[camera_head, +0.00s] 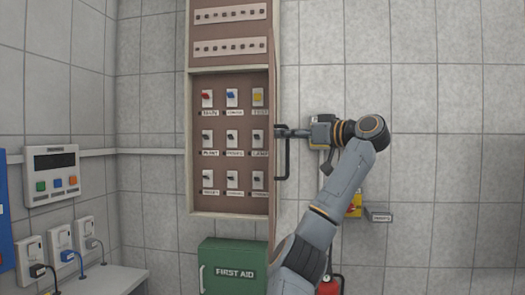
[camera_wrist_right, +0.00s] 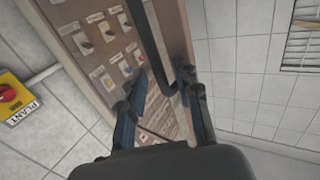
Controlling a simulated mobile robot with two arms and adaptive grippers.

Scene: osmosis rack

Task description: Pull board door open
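The board (camera_head: 233,110) is a tall brown panel with a pale frame and rows of labelled switches, on the wall in the head view. Its door (camera_head: 272,225) seems to show nearly edge-on at the board's right side, standing out from the wall, with the switches uncovered. A black bar handle (camera_head: 287,153) sticks out to the right of that edge. My right gripper (camera_head: 284,132) is at the handle from the right. In the right wrist view the handle (camera_wrist_right: 152,45) runs between the spread fingers (camera_wrist_right: 163,88), nearer the right one. My left gripper is out of view.
A green first aid box (camera_head: 234,268) is below the board. A red extinguisher (camera_head: 329,286) and a yellow switch box (camera_head: 354,204) are low behind my right arm. Plugged sockets (camera_head: 60,243) line the left wall. The wall at right is bare.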

